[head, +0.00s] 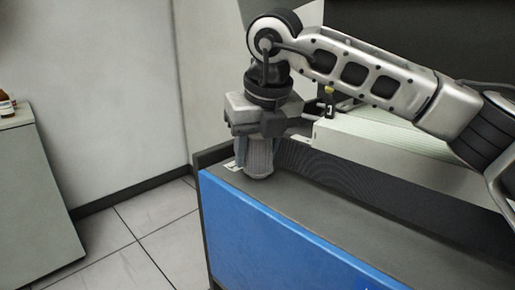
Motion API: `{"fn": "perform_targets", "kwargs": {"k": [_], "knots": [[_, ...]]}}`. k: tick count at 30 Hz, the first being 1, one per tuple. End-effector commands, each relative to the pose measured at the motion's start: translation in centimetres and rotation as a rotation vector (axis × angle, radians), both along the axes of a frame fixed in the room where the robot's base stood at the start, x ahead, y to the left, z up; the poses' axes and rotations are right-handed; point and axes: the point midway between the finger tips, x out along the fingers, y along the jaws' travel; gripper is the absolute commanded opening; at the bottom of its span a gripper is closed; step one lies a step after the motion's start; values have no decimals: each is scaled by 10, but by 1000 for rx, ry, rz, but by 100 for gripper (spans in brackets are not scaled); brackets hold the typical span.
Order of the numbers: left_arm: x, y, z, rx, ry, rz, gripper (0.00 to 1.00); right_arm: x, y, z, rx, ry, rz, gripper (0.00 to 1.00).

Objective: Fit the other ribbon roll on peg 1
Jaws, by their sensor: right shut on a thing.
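My right gripper (257,140) points down over the left end of the machine's dark grey top ledge (300,200). It is shut on a grey, upright, ribbed cylinder (259,160), which looks like a ribbon roll. The cylinder's lower end is close to the ledge; I cannot tell whether it touches. Peg 1 cannot be made out; the gripper and arm hide part of this area. My left gripper is not in view.
The machine has a blue front panel (265,235) and a pale ribbed block (385,138) behind the ledge, under my right arm.

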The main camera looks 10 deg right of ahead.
Motion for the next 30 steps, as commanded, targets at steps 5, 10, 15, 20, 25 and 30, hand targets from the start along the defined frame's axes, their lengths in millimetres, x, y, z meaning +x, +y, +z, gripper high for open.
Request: {"fn": "perform_targets", "kwargs": {"k": [5,10,15,20,25,30], "knots": [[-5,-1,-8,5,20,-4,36,0,0,-1,0,-1,0,70],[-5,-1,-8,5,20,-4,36,0,0,-1,0,-1,0,71],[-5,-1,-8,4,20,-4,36,0,0,-2,0,0,0,71],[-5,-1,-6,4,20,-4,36,0,0,0,0,0,0,71],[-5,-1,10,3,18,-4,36,0,0,17,-1,-1,0,71],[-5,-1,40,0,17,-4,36,0,0,51,-1,-1,0,71]]}}
